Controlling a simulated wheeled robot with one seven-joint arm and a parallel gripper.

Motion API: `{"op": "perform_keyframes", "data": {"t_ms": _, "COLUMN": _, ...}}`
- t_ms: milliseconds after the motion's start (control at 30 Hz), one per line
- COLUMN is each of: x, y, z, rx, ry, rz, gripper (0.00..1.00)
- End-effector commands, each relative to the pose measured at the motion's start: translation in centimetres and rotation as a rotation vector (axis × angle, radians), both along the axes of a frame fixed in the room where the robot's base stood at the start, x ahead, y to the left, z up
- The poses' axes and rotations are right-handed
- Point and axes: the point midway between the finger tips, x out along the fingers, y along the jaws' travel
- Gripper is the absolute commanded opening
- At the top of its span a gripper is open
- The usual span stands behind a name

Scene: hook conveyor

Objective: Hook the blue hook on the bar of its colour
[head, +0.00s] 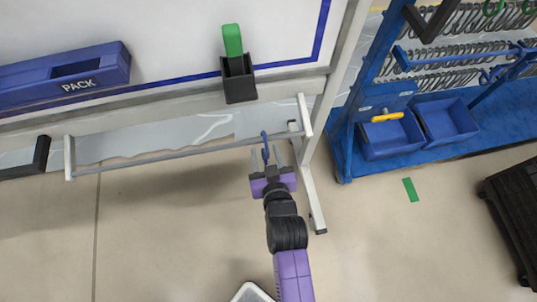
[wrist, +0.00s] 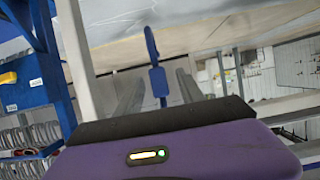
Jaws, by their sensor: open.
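The blue hook (head: 265,152) stands out between the fingers of my gripper (head: 267,160) in the head view. Its upper end overlaps a long grey bar (head: 190,153); I cannot tell whether it hangs on it. In the wrist view the blue hook (wrist: 151,45) runs up between the two grey fingers, with a gap on each side. My gripper (wrist: 158,92) is open around the hook's lower part. The bar is plain grey where it shows, and I see no colour mark on it.
A blue rack (head: 352,115) with rows of dark hooks and blue bins (head: 445,122) stands at the right. A black case (head: 515,205) lies at far right.

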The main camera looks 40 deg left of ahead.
Motion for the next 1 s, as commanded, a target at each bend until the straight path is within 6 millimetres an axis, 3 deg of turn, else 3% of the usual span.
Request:
{"op": "perform_keyframes", "data": {"t_ms": 233, "x": 1.6, "y": 2.0, "z": -1.1, "rx": 0.001, "ry": -0.002, "rz": 0.002, "gripper": 0.45}}
{"op": "perform_keyframes", "data": {"t_ms": 600, "x": 2.0, "y": 2.3, "z": -1.2, "rx": 0.001, "ry": -0.001, "rz": 0.0, "gripper": 0.45}}
{"op": "perform_keyframes", "data": {"t_ms": 833, "x": 2.0, "y": 2.3, "z": -1.2, "rx": 0.001, "ry": -0.001, "rz": 0.0, "gripper": 0.02}}
{"op": "perform_keyframes", "data": {"t_ms": 867, "x": 2.0, "y": 2.3, "z": -1.2, "rx": 0.001, "ry": -0.001, "rz": 0.0, "gripper": 0.0}}
{"op": "perform_keyframes", "data": {"t_ms": 967, "x": 2.0, "y": 2.3, "z": -1.2, "rx": 0.001, "ry": -0.001, "rz": 0.0, "gripper": 0.0}}
{"op": "perform_keyframes", "data": {"t_ms": 1000, "x": 2.0, "y": 2.3, "z": -1.2, "rx": 0.001, "ry": -0.001, "rz": 0.0, "gripper": 0.16}}
